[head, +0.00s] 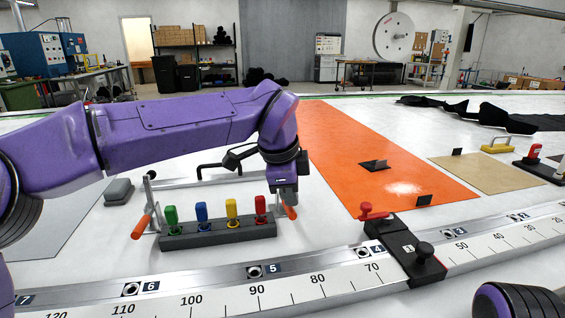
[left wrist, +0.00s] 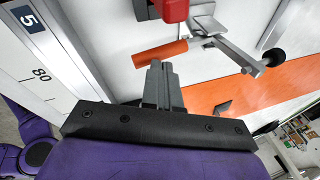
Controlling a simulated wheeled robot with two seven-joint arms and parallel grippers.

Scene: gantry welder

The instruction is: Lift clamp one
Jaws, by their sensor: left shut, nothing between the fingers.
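A toggle clamp with an orange handle (head: 290,211) stands at the right end of the block of coloured handles, partly hidden by my left gripper. In the left wrist view its orange handle (left wrist: 160,53) lies just beyond the fingertips, with its grey arm and black tip to the right. A second clamp with an orange handle (head: 143,226) stands at the block's left end. Neither shows a number. My left gripper (head: 285,196) points down, shut and empty; its grey fingers show in the left wrist view (left wrist: 157,68). Contact with the handle cannot be told. My right gripper is out of view.
A dark block (head: 220,236) holds green, blue, yellow and red handles. A numbered scale rail (head: 320,284) crosses the front, carrying a black slider marked 1 (head: 408,250) with a red handle. An orange mat (head: 385,165) lies behind it.

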